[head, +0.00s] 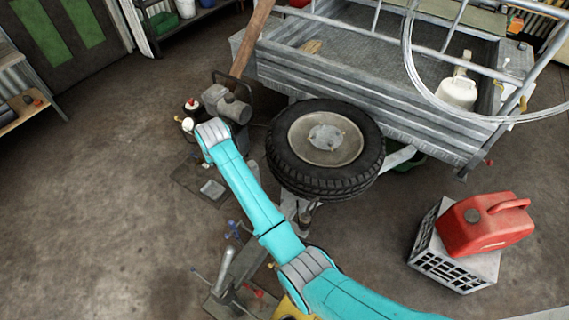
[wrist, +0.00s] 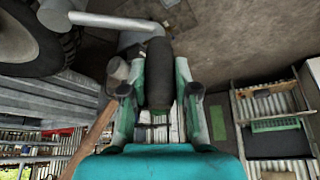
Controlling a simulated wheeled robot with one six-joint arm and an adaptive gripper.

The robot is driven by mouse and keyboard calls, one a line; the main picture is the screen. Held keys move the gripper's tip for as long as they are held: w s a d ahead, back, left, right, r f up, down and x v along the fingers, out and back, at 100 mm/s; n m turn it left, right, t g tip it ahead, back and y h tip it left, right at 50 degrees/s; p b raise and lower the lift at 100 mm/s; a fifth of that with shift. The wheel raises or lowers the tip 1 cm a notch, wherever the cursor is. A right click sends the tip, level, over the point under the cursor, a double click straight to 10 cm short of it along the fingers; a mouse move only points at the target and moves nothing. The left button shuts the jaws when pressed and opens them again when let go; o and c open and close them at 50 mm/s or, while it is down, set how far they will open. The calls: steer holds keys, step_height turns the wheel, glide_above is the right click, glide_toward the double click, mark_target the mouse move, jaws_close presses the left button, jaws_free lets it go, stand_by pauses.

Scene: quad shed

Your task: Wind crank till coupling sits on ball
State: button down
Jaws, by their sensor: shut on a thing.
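In the wrist view my gripper (wrist: 158,68) is shut around a dark cylindrical grip (wrist: 158,88), one finger on each side. This appears to be the crank's handle. A grey metal crank arm (wrist: 137,38) meets the grip's far end, and a pale rod (wrist: 105,20) runs left from there. In the head view my teal arm covers the gripper and the crank. The trailer's drawbar (head: 291,204) passes beneath the arm below the spare wheel. I cannot make out the coupling or the ball, so their contact cannot be told.
The spare wheel (head: 325,148) stands close beside my arm, in front of the metal trailer (head: 400,118). A red fuel can (head: 480,232) sits on a crate (head: 430,255) at right. Machinery (head: 226,103) and small items crowd the arm's far end. Open floor (head: 95,190) lies left.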

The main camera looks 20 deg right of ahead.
steer(key=shift+w+d+r, duration=0.2)
steer(key=shift+d+r, duration=0.05)
steer(key=shift+d, duration=0.1)
steer(key=c, duration=0.7)
jaws_free()
steer(key=shift+s, duration=0.1)
steer(key=shift+f, duration=0.1)
steer(key=shift+s+a, duration=0.1)
steer(key=shift+a+r, duration=0.15)
steer(key=shift+r, duration=4.75)
steer(key=shift+s, duration=0.1)
